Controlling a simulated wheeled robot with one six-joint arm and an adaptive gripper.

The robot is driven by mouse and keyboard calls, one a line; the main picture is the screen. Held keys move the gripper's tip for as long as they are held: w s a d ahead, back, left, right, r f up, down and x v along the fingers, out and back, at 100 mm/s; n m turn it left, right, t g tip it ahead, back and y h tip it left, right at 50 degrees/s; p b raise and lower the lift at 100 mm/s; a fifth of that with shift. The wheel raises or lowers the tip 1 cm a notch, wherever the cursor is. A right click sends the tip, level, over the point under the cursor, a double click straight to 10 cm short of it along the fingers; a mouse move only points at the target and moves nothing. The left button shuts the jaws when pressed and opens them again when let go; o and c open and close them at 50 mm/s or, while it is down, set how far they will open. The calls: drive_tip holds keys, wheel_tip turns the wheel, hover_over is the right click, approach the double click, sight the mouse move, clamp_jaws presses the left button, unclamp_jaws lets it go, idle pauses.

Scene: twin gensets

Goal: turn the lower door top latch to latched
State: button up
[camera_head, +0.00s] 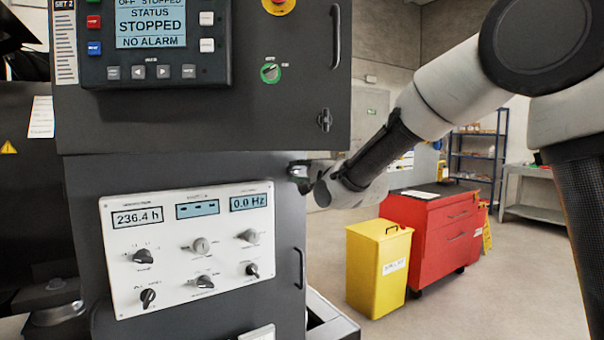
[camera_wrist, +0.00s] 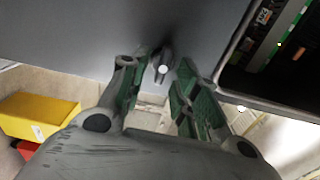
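The lower door (camera_head: 180,172) is a dark grey panel with a white instrument plate, below the upper control box. In the wrist view, a small dark latch (camera_wrist: 163,63) with a pale round end stands out from the grey door surface. My gripper (camera_wrist: 162,78) is open, with its green-padded fingers on either side of the latch and gaps visible between them. The latch's turned position is hard to tell.
A dark handle (camera_head: 300,268) is on the lower door's right edge. The upper door has its own latch (camera_head: 325,120). A yellow bin (camera_head: 378,265) and a red tool cabinet (camera_head: 435,225) stand to the right, with open floor in front.

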drive_tip(key=v, duration=1.2)
